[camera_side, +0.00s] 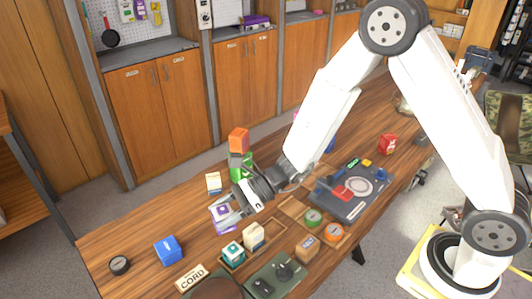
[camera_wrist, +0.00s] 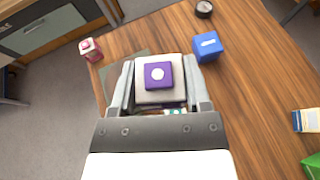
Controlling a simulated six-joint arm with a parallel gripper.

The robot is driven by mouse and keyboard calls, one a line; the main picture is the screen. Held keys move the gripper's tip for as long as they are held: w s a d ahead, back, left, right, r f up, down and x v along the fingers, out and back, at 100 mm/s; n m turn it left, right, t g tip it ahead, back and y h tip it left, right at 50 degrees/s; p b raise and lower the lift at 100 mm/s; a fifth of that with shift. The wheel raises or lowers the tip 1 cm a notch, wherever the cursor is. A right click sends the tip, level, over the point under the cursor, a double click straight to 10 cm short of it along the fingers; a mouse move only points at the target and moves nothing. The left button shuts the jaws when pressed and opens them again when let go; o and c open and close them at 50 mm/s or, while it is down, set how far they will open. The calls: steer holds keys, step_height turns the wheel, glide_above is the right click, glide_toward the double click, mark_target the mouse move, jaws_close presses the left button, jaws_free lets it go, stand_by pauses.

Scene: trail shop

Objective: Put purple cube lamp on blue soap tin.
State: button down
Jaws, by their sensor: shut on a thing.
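The purple cube lamp, white with a purple square and a white dot on its top, is between the fingers of my gripper (camera_wrist: 160,80). In the wrist view the lamp (camera_wrist: 158,76) looks level, with a finger on each side. In the side view the lamp (camera_side: 221,213) is in my gripper (camera_side: 229,204), apparently above the table. The blue soap tin (camera_side: 168,250) stands on the bare wood left of and nearer the camera than the lamp. In the wrist view the tin (camera_wrist: 207,47) is beyond and right of the lamp, apart from it, with nothing on top.
A black round puck (camera_side: 119,265) lies left of the tin. A CORD sign (camera_side: 192,278) stands in front of it. A teal box (camera_side: 233,254) and a cream box (camera_side: 254,236) stand near the lamp. Orange (camera_side: 238,140) and green (camera_side: 240,166) blocks stand behind. Wood around the tin is mostly clear.

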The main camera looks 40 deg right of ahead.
steer(key=shift+m+t, duration=0.4)
steer(key=shift+w+a+r, duration=0.15)
steer(key=shift+a+r, duration=0.05)
steer(key=shift+a, duration=0.45)
steer(key=shift+w+a+r, duration=0.2)
steer(key=shift+a+r, duration=0.05)
steer(key=shift+a, duration=0.45)
steer(key=shift+w+a+r, duration=0.15)
steer(key=shift+a+r, duration=0.05)
steer(key=shift+a, duration=0.45)
glide_above(167, 246)
steer(key=shift+s+d+f, duration=0.1)
steer(key=shift+f, duration=2.25)
steer(key=shift+s+f, duration=0.1)
steer(key=shift+f, duration=2.25)
steer(key=shift+f, duration=0.1)
steer(key=shift+w+f, duration=0.2)
steer(key=shift+f, duration=1.55)
